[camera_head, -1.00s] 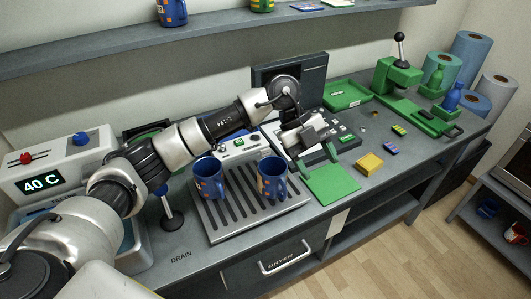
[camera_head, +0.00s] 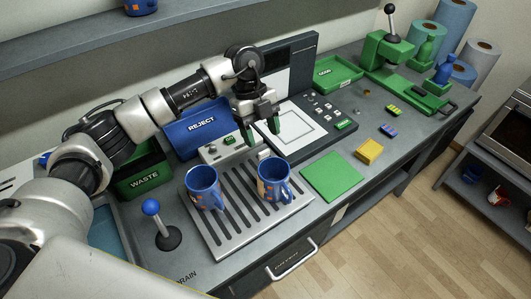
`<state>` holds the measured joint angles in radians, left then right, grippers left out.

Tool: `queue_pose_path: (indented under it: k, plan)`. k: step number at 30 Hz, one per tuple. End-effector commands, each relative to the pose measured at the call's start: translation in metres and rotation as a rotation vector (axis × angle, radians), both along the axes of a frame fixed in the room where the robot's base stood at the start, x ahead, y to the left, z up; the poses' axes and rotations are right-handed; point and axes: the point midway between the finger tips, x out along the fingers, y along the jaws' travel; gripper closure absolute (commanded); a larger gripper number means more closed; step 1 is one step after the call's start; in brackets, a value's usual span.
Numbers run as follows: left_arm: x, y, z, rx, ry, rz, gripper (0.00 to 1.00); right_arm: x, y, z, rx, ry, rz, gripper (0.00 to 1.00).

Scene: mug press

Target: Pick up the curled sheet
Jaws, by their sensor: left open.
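My left gripper (camera_head: 261,128) points down with its two green-tipped fingers apart. It is open and empty, over the left part of a dark press-like device with a raised lid. A white square with a thin outline (camera_head: 297,132) lies on that device, just right of the fingers, and may be the sheet. Its left part is partly hidden by the gripper, and I cannot make out any curl. A flat green square (camera_head: 332,176) lies on the bench in front of the device. My right gripper is not in view.
Two blue mugs (camera_head: 203,187) (camera_head: 271,182) stand on a slotted drain tray (camera_head: 233,238). Behind are a blue REJECT bin (camera_head: 196,131) and a green WASTE bin (camera_head: 146,178). A yellow block (camera_head: 369,152) and a blue-knobbed stand (camera_head: 152,207) are on the bench. A green lever press (camera_head: 392,48) stands at right.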

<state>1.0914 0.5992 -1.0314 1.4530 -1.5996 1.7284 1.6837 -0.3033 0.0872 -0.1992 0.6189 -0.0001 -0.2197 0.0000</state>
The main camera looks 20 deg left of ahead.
Motion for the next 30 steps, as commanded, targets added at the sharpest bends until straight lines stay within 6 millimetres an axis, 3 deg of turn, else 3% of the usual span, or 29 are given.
queue_pose_path:
  k: [7, 15, 22, 23, 30]
  plan:
    - [-0.006, -0.005, -0.019, -0.001, 0.004, -0.001, 0.38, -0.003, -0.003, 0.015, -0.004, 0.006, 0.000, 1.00]
    - [-0.013, -0.014, -0.053, -0.002, 0.001, 0.000, 0.38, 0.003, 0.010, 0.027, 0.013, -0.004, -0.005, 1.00]
    - [-0.013, -0.014, -0.055, -0.002, 0.000, -0.001, 0.38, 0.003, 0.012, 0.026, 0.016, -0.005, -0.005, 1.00]
    - [-0.013, -0.014, -0.055, -0.002, 0.000, -0.001, 0.40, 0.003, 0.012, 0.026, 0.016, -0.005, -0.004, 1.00]
    - [-0.013, -0.014, -0.055, -0.002, 0.000, -0.001, 0.77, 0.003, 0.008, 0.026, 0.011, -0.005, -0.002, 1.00]
